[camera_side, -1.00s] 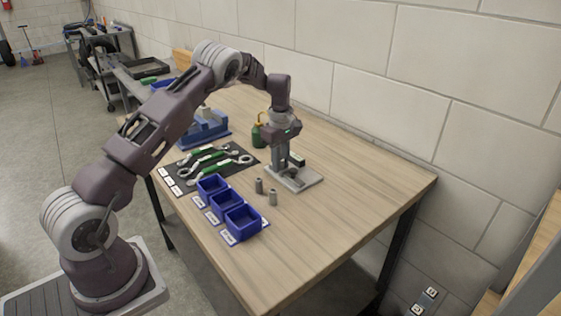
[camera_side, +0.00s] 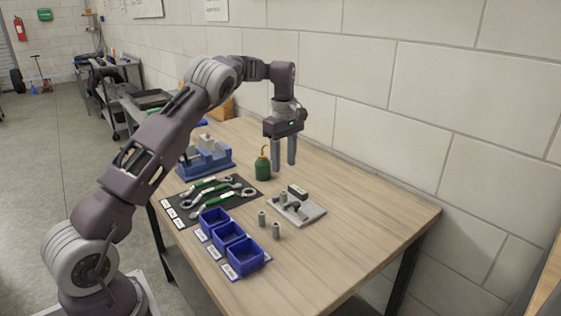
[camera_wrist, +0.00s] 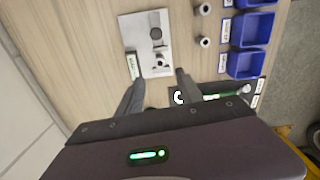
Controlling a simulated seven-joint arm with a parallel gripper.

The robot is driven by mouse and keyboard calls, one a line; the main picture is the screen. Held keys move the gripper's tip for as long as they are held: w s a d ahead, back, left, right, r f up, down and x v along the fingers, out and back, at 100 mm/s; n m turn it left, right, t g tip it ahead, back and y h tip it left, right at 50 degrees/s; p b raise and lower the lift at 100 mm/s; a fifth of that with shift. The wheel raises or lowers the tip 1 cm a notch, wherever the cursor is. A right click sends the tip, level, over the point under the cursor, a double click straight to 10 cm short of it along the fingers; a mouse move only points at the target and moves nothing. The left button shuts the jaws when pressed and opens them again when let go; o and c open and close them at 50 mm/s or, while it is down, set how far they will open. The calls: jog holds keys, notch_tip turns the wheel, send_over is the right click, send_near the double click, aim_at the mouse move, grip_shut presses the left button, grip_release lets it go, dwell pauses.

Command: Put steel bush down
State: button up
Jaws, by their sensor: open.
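A small grey fixture plate (camera_side: 314,212) lies on the wooden table. A grey cylindrical bush (camera_side: 283,199) stands upright on it; the wrist view also shows this bush (camera_wrist: 160,61), with a dark round feature beside it on the plate. Two more grey bushes stand on the table next to the plate, one (camera_side: 262,218) nearer the mat and one (camera_side: 276,231) closer to the bins. Which of these is steel I cannot tell. My gripper (camera_side: 284,162) is open and empty, fingers pointing down, above and behind the plate. It also shows in the wrist view (camera_wrist: 160,79).
Several blue bins (camera_side: 243,257) with labels stand at the table's front left. Wrenches with green handles lie on a black mat (camera_side: 237,185). A green oil can (camera_side: 263,168) stands close left of my gripper. The table's right side is clear.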

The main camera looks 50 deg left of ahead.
jog(key=s+d+r+m+t, duration=0.3)
jog(key=s+d+r+m, duration=0.5)
jog(key=s+d+r, duration=0.65)
jog(key=s+d+f+m+t, duration=0.1)
jog(key=s+d+m, duration=0.1)
jog(key=s, duration=0.5)
jog(key=s+d+f+m, duration=0.1)
jog(key=s+d+m, duration=0.1)
jog(key=s+m, duration=0.3)
jog(key=s+d+f+m+t, duration=0.1)
jog(key=s+m, duration=0.3)
jog(key=s, duration=0.5)
jog(key=shift+d+t, duration=0.3)
jog(key=shift+d, duration=0.5)
